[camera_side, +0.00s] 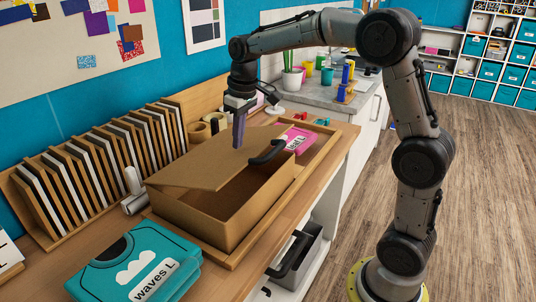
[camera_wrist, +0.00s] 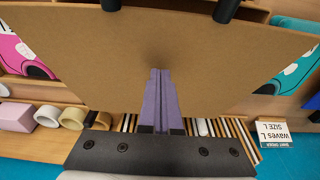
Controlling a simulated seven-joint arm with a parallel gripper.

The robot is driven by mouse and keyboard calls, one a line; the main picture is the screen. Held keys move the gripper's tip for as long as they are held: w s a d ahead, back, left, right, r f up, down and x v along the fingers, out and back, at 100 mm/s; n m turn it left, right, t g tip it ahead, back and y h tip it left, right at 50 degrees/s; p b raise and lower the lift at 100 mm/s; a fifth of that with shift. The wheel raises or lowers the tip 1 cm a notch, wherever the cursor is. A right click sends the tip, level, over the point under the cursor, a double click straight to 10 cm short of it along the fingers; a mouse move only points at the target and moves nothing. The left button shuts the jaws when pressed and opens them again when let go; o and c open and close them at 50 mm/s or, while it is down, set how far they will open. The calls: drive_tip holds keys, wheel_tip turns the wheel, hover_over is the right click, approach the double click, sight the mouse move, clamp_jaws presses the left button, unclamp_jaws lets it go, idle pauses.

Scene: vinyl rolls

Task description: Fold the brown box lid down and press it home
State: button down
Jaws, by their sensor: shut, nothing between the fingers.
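The brown box (camera_side: 198,217) stands on the wooden bench, with part of its inside showing along the right side. Its brown lid (camera_side: 205,169) is partly lowered and tilted, its right edge with the black handle raised above the box wall. The lid fills most of the wrist view (camera_wrist: 80,55), the handle's two dark ends at the top edge. My gripper (camera_side: 238,146) is shut and empty, purple fingers pointing down at the lid's upper face. Its fingertips (camera_wrist: 159,72) are at or very near that face; I cannot tell whether they touch.
A rack of upright boards (camera_side: 95,155) runs along the wall behind the box. A white roller (camera_side: 133,190) lies beside the box's left. A teal folded shirt (camera_side: 135,262) lies in front, and a pink one (camera_side: 295,138) lies in a wooden tray on the right.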

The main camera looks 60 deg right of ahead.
sight(240, 151)
drive_tip(key=shift+f, duration=3.25)
drive_tip(key=shift+r, duration=4.55)
drive_tip(key=s+a+r+t, duration=0.1)
drive_tip(key=s+a+r, duration=0.1)
drive_tip(key=s, duration=0.3)
drive_tip(key=s+a+r+n+t, duration=0.1)
drive_tip(key=s+a+r, duration=0.1)
drive_tip(key=s+r, duration=0.15)
drive_tip(key=s+a+r+t, duration=0.1)
drive_tip(key=s+a+r, duration=0.1)
drive_tip(key=s, duration=0.3)
drive_tip(key=s+a+f+m, duration=0.1)
drive_tip(key=s+f, duration=0.9)
drive_tip(key=s, duration=0.2)
drive_tip(key=shift+s+t, duration=0.4)
